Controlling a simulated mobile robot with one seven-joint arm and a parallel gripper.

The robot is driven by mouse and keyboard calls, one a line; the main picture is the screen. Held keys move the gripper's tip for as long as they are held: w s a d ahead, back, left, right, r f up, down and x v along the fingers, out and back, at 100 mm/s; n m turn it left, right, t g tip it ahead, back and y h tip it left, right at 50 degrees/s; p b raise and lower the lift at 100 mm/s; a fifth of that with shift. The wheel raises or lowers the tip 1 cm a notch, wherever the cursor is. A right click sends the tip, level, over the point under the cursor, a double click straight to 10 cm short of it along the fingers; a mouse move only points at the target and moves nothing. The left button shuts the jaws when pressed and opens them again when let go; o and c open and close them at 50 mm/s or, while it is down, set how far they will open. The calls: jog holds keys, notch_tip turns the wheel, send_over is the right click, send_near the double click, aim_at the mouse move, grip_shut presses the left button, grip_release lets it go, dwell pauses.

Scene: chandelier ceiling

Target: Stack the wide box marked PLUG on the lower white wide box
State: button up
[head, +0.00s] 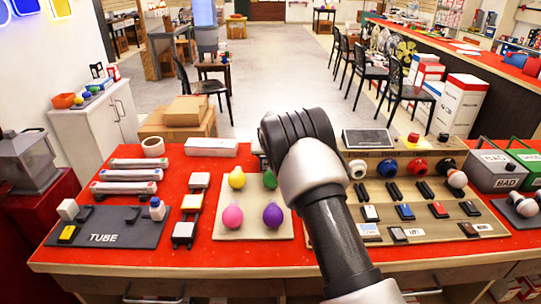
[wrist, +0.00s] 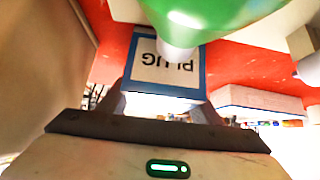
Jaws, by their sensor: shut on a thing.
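The wide box marked PLUG (wrist: 165,72) has a blue border and a white label, upside down in the wrist view. My gripper (wrist: 164,94) is shut on it, with a dark finger at each side. A white wide box (head: 210,147) lies at the back of the red table, left of my arm. A white box at the right of the wrist view (wrist: 262,100) appears to be the same one, apart from the PLUG box.
A green bulb (wrist: 215,22) with a white base looms close in the wrist view. A beige board (head: 252,229) with coloured bulbs stands in front of the white box. Cardboard boxes (head: 185,112) stand behind it.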

jog(key=shift+f+b, duration=0.15)
jog(key=shift+b, duration=0.15)
jog(key=o, duration=1.1)
